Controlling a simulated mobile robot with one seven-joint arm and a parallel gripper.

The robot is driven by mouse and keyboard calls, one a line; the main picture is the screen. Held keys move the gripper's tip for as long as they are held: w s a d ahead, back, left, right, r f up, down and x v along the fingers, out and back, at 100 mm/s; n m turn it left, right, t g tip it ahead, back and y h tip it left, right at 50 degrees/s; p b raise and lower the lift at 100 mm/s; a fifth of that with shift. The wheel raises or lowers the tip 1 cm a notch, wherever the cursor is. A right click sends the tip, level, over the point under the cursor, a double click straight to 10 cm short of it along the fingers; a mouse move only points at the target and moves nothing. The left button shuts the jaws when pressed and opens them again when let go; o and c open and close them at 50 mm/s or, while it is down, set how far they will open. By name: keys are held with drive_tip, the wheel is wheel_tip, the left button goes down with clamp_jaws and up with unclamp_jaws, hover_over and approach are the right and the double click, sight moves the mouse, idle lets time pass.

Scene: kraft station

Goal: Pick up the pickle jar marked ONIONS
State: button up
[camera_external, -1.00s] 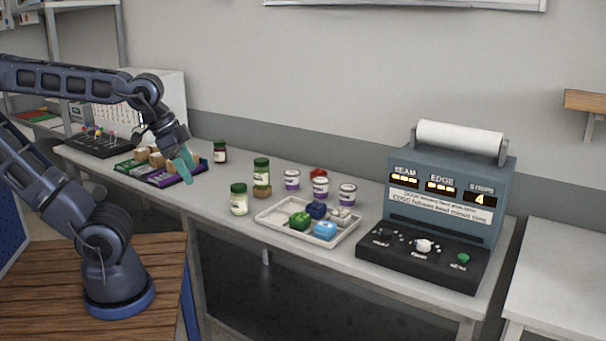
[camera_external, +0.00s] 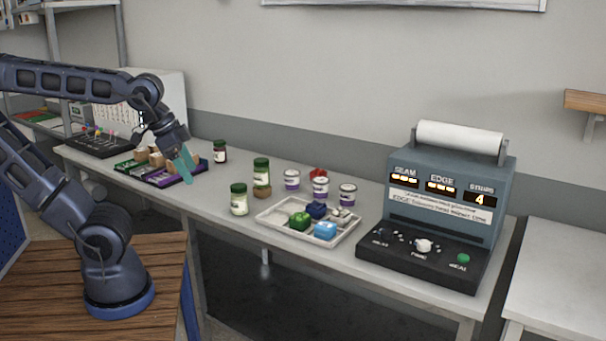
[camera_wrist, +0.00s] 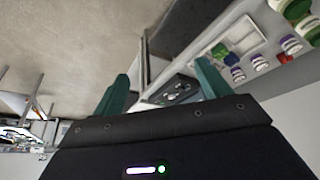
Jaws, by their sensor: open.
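Two glass jars with green lids stand on the bench in the external view: a nearer one with pale contents (camera_external: 239,201), and one farther back (camera_external: 261,171) with a small brown item at its base. A darker, smaller jar (camera_external: 220,152) stands farther left. The labels are too small to read, so I cannot tell which is marked ONIONS. My gripper (camera_external: 185,167) is open and empty, above the bench left of the two green-lidded jars. In the wrist view my gripper's teal fingers (camera_wrist: 162,76) are spread, with no jar between them.
A light tray (camera_external: 340,238) with coloured blocks lies right of the jars, with several white cups (camera_external: 320,188) behind it. A machine (camera_external: 440,195) with a paper roll stands at the right. A dark organiser (camera_external: 165,178) lies under my gripper.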

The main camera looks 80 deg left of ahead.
idle(0.3)
drive_tip(key=shift+o, duration=1.1)
